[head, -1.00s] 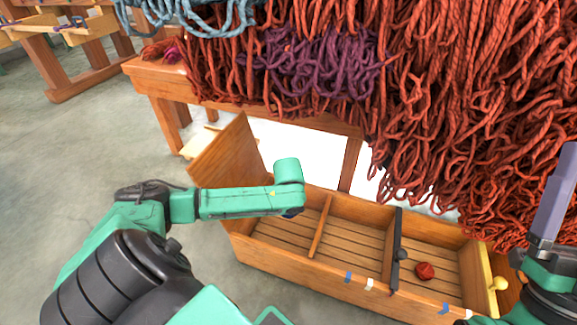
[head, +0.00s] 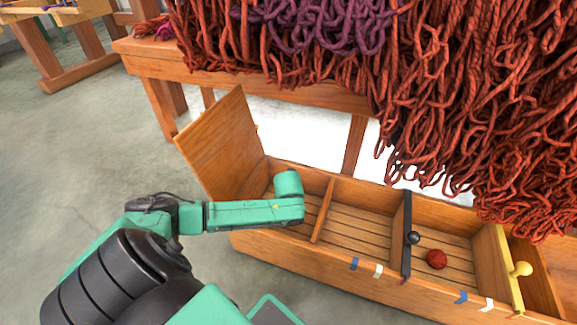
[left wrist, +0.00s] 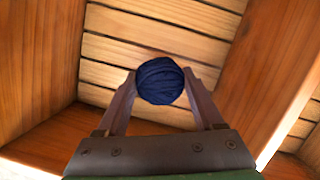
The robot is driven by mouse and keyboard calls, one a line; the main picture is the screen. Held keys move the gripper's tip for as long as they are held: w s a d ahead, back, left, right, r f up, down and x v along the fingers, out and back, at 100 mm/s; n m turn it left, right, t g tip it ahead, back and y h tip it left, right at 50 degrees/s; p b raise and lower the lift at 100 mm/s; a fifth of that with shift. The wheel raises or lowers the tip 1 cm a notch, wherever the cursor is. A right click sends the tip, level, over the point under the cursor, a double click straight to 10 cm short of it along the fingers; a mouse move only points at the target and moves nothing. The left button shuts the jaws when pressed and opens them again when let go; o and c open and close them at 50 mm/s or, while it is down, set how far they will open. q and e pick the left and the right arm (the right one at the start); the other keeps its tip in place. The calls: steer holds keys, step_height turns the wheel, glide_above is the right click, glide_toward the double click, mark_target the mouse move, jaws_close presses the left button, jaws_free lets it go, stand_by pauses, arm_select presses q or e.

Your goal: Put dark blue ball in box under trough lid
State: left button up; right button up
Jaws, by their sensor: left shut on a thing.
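The dark blue ball (left wrist: 160,81) is between the fingers of my left gripper (left wrist: 160,88), which is shut on it. In the left wrist view the ball is over a slatted floor between wooden walls; whether it touches the floor I cannot tell. In the head view my left forearm reaches over the left end of the wooden trough (head: 300,262) and hides the gripper and ball. The trough lid (head: 218,142) stands open, tilted up at the left end. My right gripper is out of view.
A red ball (head: 436,259) lies between a black divider with a knob (head: 407,225) and a yellow divider with a knob (head: 511,270). A plain wooden divider (head: 323,210) bounds the left compartment. Red yarn (head: 470,110) hangs close behind the trough's right part.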

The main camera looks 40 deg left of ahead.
arm_select(q)
step_height(320, 180, down, 4)
steer(key=shift+r+b, duration=0.2)
steer(key=shift+b, duration=0.9)
steer(key=shift+r, duration=0.15)
steer(key=o, duration=1.3)
steer(key=shift+o, duration=0.2)
